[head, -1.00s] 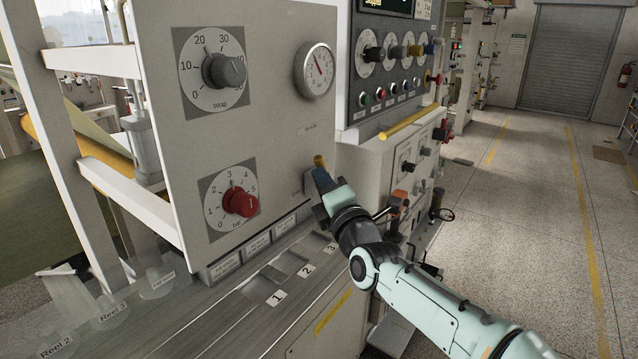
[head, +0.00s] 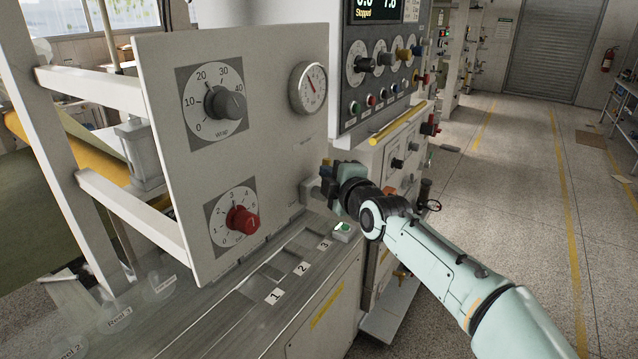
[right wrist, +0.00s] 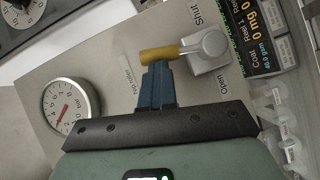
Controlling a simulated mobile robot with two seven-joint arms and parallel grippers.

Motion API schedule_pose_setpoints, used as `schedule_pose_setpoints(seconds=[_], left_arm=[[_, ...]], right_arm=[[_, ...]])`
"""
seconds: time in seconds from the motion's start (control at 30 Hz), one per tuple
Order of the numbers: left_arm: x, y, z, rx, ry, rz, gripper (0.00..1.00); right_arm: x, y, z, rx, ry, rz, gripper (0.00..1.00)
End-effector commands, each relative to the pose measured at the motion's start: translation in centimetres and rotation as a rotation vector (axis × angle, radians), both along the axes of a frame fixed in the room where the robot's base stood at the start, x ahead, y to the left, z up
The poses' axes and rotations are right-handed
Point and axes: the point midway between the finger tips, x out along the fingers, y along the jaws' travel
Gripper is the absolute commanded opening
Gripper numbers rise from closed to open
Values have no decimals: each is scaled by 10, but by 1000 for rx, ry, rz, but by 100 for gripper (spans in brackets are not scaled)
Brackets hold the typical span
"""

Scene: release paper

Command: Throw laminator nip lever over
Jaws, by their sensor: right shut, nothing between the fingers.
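The nip lever has a yellow handle (right wrist: 160,54) on a grey pivot block (right wrist: 205,48) in the right wrist view. The handle points from the pivot towards the round gauge, between the "Shut" and "Open" labels. My right gripper (right wrist: 158,75) is shut and empty, its blue fingertips right against or just short of the handle's side; I cannot tell if they touch. In the head view my right gripper (head: 330,184) is at the panel's lower right and hides the handle. Part of the pivot block (head: 309,191) shows left of it. My left gripper is out of view.
The grey panel (head: 270,130) carries a wrap dial (head: 230,106), a red-knob dial (head: 243,220) and a gauge (head: 309,88). A yellow bar (head: 398,122) juts out right of the gripper. A green button (head: 342,229) sits below it.

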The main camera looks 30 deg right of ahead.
Motion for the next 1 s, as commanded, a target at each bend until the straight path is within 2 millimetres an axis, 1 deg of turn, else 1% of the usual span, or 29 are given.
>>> schedule_pose_setpoints(seconds=[0.03,0.2,0.43,0.7,1.0], left_arm=[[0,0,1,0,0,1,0],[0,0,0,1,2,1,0],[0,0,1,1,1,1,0],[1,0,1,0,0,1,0],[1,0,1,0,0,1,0]], right_arm=[[2,1,3,39,9,8,0],[5,-6,3,155,59,7,0],[7,-13,2,263,107,5,0],[8,-17,1,318,131,4,0],[9,-17,1,325,134,4,0]])
